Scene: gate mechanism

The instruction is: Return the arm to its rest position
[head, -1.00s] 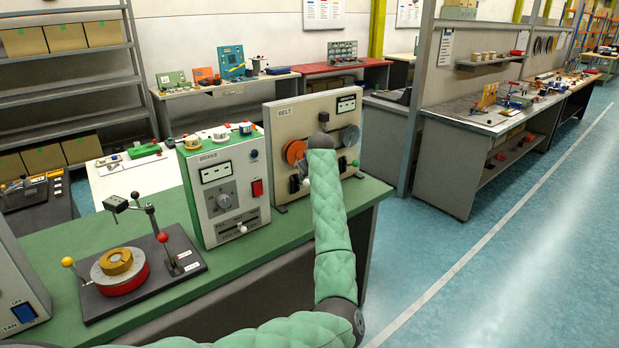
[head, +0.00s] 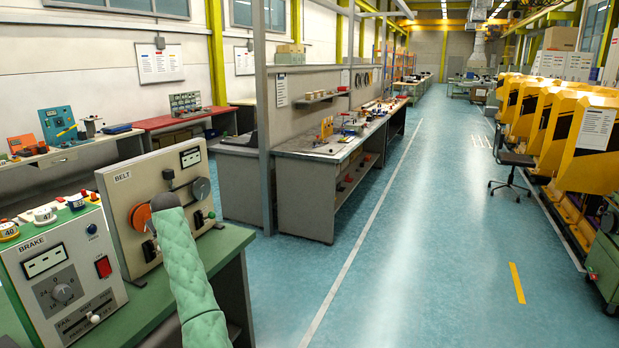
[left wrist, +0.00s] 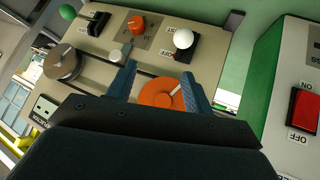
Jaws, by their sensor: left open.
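My left arm, padded in green, reaches up from the bottom of the head view to the BELT unit (head: 124,181); its gripper is mostly hidden there behind the arm. In the left wrist view my left gripper (left wrist: 159,75) is open, with its two blue fingers in front of the BELT panel. The orange disc (left wrist: 160,93) shows between the fingers; I cannot tell if they touch it. The orange disc also shows in the head view (head: 139,217), beside the end of the arm. The right gripper is not in view.
The BRAKE unit (head: 62,272) stands left of the BELT unit on the green bench (head: 225,243). A white-ball lever (left wrist: 183,39), an orange knob (left wrist: 136,25) and a grey pulley (left wrist: 62,62) are near the gripper. Open blue floor lies to the right.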

